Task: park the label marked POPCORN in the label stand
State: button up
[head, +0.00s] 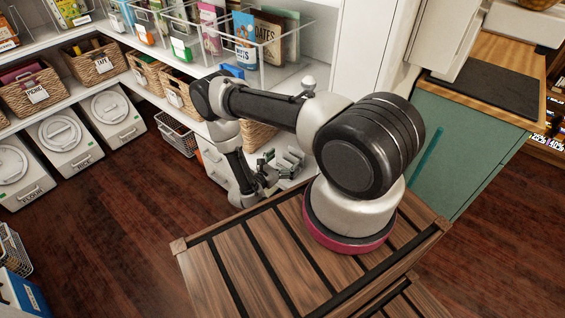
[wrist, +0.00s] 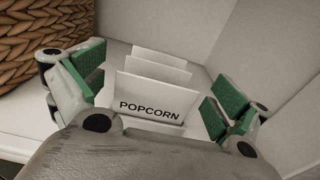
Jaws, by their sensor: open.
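The white label marked POPCORN (wrist: 150,92) stands upright, leaning slightly back, in the middle of the wrist view. More blank-looking white cards (wrist: 163,56) stand in a row behind it. What holds their lower edges looks like a white stand, mostly hidden by my gripper's body. My gripper (wrist: 158,88) is open, with one green-padded finger left of the label and one right of it. Gaps show between label and pads, and nothing is held. In the head view my gripper (head: 287,160) is low beside the white shelving; the label cannot be made out there.
A woven basket (wrist: 45,35) stands close at the left in the wrist view, and a white wall (wrist: 285,60) rises close on the right. In the head view, a clear bin (head: 245,35) of packets sits on the shelf above. Open wooden floor (head: 110,225) lies to the left.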

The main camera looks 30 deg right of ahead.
jog(key=v, duration=1.2)
jog(key=shift+a, duration=0.1)
